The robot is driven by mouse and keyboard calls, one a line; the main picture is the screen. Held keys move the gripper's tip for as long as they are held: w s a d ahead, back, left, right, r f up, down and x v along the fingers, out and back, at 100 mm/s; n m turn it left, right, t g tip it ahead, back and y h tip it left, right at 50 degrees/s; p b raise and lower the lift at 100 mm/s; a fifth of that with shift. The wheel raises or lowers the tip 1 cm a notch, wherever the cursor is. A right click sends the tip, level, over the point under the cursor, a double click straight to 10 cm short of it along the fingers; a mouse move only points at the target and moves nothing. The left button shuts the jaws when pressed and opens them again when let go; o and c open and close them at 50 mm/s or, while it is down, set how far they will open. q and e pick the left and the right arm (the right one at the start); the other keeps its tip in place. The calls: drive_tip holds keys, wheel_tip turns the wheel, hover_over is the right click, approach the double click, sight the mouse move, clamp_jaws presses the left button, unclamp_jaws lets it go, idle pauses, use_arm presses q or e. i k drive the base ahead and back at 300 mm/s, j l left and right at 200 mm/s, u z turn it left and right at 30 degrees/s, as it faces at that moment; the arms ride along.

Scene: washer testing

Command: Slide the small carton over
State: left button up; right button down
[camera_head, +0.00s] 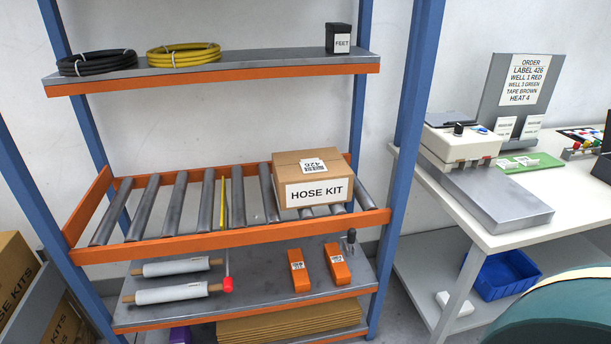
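The small carton, a brown box (312,178) labelled HOSE KIT with a 426 tag on top, sits upright at the right part of the roller shelf (235,239). It rests on the rollers, near the right blue post. The shelf has an orange front rail and several bare grey rollers to the carton's left. A thin yellow strip (222,203) lies between rollers, left of the carton. Neither of my grippers shows in the head view, and nothing touches the carton.
A blue upright post (410,125) stands right of the carton. The upper shelf (270,74) holds coiled hoses and a black FEET box. Below are wrapped rolls, orange boxes (337,265) and a red-ended rod (228,285). A white bench (515,232) stands right; a green rounded object (560,312) fills the lower right.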

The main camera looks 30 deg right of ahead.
sight(295, 190)
drive_tip(key=z, duration=0.85)
drive_tip(key=i+l+z, duration=0.3)
drive_tip(key=i+l, duration=0.25)
drive_tip(key=l, duration=0.15)
